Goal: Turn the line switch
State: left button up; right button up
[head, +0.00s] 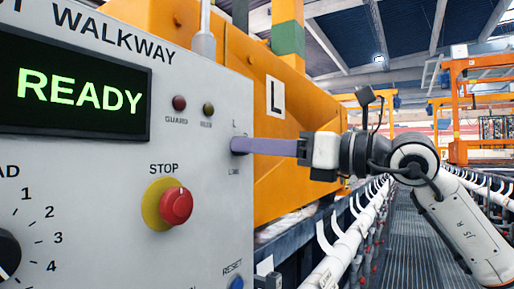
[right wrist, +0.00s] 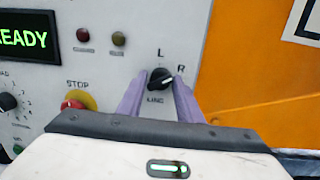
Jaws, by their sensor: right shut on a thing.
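The line switch (right wrist: 160,79) is a black rotary knob on the grey control panel, with "L" above it, "R" at its upper right and "LINE" below. In the right wrist view its white pointer mark is toward the R side. My right gripper (right wrist: 160,88) has its purple fingers on either side of the knob and is shut on it. In the head view the right gripper (head: 240,146) reaches the panel from the right, and its fingers hide the knob. My left gripper is not in view.
The panel (head: 215,225) has a green READY display (head: 78,88), a red STOP button (head: 176,206) on a yellow ring, a blue RESET button (head: 236,283) and another black knob (head: 8,254). Orange machinery (head: 275,180) stands behind. A grated walkway (head: 412,240) runs between white-pipe rails at right.

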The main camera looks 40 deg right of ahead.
jog(key=shift+d+r+m, duration=0.1)
jog(key=shift+r+m, duration=0.05)
jog(key=shift+m, duration=0.25)
jog(key=o, duration=0.9)
pick_arm(q)
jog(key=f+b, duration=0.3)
jog(key=b, duration=0.3)
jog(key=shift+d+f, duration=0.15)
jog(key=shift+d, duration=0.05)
pick_arm(e)
jog(key=v, duration=1)
jog(key=shift+s, duration=0.2)
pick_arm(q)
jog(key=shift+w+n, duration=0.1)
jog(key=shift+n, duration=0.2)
